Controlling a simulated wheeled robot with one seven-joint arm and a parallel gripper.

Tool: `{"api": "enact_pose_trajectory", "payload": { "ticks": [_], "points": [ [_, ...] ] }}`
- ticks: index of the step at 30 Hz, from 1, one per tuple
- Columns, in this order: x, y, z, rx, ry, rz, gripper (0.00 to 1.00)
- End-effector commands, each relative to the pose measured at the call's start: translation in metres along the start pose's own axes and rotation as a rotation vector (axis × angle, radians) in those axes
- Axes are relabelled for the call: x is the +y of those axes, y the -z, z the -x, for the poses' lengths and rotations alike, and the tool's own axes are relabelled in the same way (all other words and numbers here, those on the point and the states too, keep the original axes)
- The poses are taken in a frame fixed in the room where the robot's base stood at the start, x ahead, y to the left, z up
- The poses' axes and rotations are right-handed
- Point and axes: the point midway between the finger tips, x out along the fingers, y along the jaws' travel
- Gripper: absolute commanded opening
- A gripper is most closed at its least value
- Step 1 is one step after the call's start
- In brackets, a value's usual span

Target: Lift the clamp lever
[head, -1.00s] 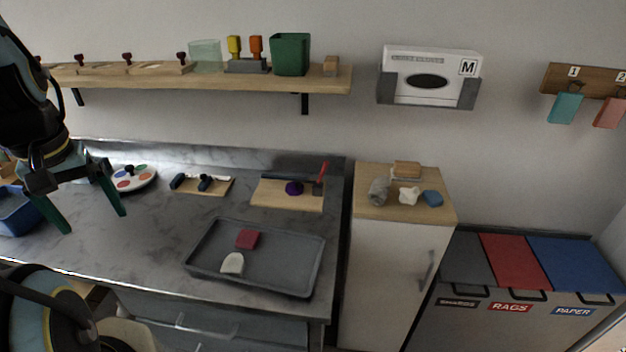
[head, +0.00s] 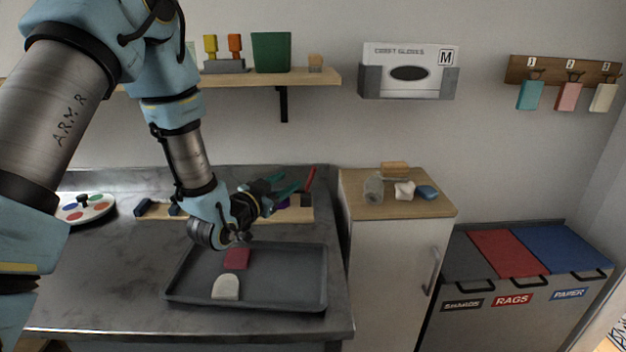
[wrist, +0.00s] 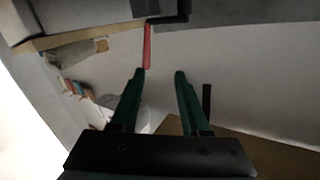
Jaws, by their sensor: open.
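The clamp lever, a thin red bar (head: 309,179), stands upright and slightly tilted at the right end of a wooden board (head: 300,215) on the counter. It shows in the wrist view (wrist: 147,45) just beyond the fingertips, nearer the left finger. My gripper (head: 288,182) has green fingers spread apart, with nothing between them. In the head view it reaches in from the left, just left of the lever; the wrist view (wrist: 159,73) shows the same open fingers. I cannot tell whether any finger touches the lever. A purple piece (head: 283,203) is partly hidden behind my gripper.
A grey tray (head: 300,295) with a red block (head: 237,259) and a whitish piece (head: 226,287) lies below my wrist. A wooden-topped cabinet (head: 352,198) holding small items stands to the right. A shelf (head: 300,78) is above.

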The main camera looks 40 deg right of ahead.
Motion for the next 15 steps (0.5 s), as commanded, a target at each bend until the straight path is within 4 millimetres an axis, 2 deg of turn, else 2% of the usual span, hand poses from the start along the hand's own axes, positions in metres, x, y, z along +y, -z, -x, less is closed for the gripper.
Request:
{"api": "enact_pose_trajectory", "payload": {
  "ticks": [1, 4, 10, 15],
  "points": [
    [0.012, -0.001, -0.004, 0.032, -0.016, -0.001, 0.46],
    [0.021, 0.003, -0.007, 0.072, -0.029, -0.004, 0.46],
    [0.024, 0.009, -0.022, 0.084, -0.032, -0.005, 0.46],
    [0.024, 0.013, -0.053, 0.085, -0.032, -0.005, 0.46]
  ]
}}
